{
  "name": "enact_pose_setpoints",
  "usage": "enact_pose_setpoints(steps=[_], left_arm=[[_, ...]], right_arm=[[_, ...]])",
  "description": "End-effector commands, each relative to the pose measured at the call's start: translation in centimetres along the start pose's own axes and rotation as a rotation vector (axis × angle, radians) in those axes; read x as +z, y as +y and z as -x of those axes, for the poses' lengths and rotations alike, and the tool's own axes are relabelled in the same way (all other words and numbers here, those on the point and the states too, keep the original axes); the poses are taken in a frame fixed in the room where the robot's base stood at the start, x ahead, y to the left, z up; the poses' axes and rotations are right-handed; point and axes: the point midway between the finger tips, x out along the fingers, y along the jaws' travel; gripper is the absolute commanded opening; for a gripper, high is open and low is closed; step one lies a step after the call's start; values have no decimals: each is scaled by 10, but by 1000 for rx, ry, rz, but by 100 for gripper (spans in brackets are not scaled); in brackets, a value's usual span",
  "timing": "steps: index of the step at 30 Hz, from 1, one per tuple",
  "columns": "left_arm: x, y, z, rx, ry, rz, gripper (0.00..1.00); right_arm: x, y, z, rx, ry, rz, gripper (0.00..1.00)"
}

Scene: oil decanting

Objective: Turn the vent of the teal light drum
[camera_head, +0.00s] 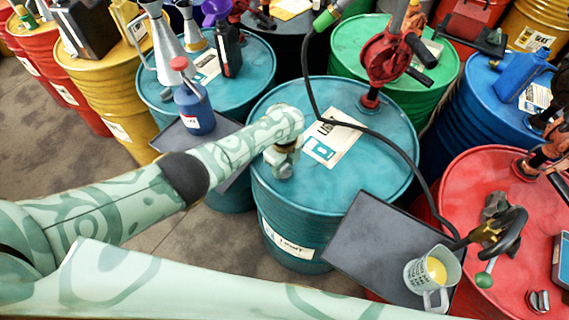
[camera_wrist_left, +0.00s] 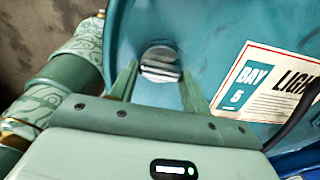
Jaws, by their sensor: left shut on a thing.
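The teal light drum (camera_head: 335,175) stands in the middle of the head view, with a white and teal label reading "LIGHT" on its top. My left gripper (camera_head: 283,160) is over the near-left part of its lid, pointing down. In the left wrist view the vent (camera_wrist_left: 160,62), a small round silvery cap, sits between the two fingers of my left gripper (camera_wrist_left: 160,80), which are shut on it. In the head view the vent is mostly hidden by the gripper. My right gripper is not in view.
A green drum (camera_head: 440,72) with a red hand pump (camera_head: 385,55) stands behind; its black hose crosses the teal lid. A dark tray (camera_head: 365,245) with a measuring jug (camera_head: 425,278) lies front right, beside a red drum (camera_head: 480,185). A blue bottle (camera_head: 195,108) stands left.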

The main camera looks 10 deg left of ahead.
Motion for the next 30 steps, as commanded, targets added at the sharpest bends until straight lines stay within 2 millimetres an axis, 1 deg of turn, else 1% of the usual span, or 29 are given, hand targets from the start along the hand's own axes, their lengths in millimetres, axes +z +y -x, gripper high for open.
enact_pose_setpoints(steps=[9,21,22,23,24,30], left_arm=[[-1,0,0,-1,2,-74,24],[-1,0,0,-1,2,-81,24],[-1,0,0,-1,1,-81,50],[-1,0,0,-1,1,-81,58],[-1,0,0,-1,1,-81,69],[0,0,0,-1,1,-79,69]], right_arm=[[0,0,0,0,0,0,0],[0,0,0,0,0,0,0],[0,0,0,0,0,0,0],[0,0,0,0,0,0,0],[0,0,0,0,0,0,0],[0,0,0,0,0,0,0]])
